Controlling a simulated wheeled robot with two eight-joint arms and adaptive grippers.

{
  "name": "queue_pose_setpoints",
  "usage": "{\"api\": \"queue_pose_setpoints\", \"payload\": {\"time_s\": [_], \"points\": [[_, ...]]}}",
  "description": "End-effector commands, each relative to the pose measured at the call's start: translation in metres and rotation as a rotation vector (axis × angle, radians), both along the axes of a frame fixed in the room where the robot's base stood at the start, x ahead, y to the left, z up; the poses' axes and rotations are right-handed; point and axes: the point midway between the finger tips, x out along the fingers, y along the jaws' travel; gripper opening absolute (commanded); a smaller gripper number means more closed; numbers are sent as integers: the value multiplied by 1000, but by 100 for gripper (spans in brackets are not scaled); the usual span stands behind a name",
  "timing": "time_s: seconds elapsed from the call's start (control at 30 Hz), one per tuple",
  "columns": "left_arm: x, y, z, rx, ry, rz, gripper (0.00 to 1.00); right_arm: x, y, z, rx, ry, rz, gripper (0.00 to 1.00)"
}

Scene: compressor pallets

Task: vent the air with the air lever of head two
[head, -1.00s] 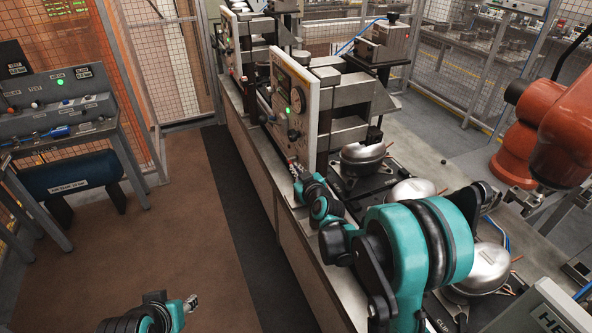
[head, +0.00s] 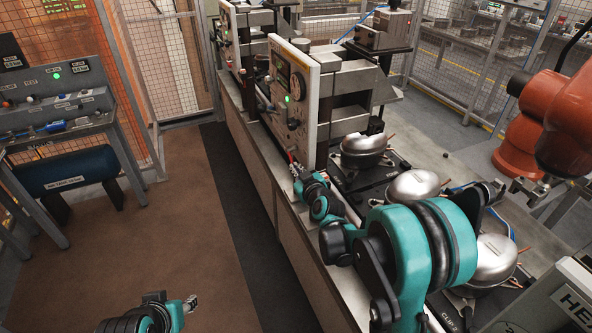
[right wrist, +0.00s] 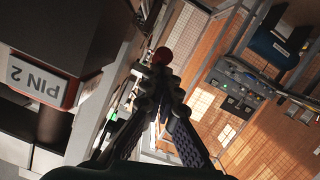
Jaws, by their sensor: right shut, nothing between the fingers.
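The near test head's white panel (head: 294,95) stands upright on the bench, with a green light and knobs. My right gripper (head: 294,166) is low at this panel's near edge. In the right wrist view its fingers (right wrist: 160,74) are shut with nothing between them. A round red knob (right wrist: 162,56), seemingly a lever's end, shows just beyond the fingertips; I cannot tell whether they touch it. The lever's shaft is hidden. A "PIN 2" sign (right wrist: 40,84) is upside down at left. My left gripper (head: 190,303) is low at left, away from the bench; its jaws are too small to judge.
An orange robot arm (head: 562,120) is at the right. A grey control console (head: 60,112) stands at the left. The brown floor (head: 170,230) between is clear.

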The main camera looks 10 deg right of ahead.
Motion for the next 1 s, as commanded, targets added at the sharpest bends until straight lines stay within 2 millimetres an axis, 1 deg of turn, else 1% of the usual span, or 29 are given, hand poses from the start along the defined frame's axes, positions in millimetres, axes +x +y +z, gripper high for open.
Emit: {"api": "queue_pose_setpoints", "payload": {"time_s": [0.03,0.1,0.33,0.83,0.93,1.0], "points": [[0,0,-7,0,0,0,40,1,0,-7,0,0,1,0],[0,0,-10,0,0,0,40,2,1,-10,0,0,1,0],[0,0,-17,0,0,0,40,4,1,-17,0,0,1,0],[0,0,-17,0,0,0,40,5,1,-17,0,0,1,0],[0,0,-15,0,0,0,40,4,2,-14,0,0,1,0],[0,0,-11,0,0,0,40,2,4,-8,-2,0,1,0]]}}
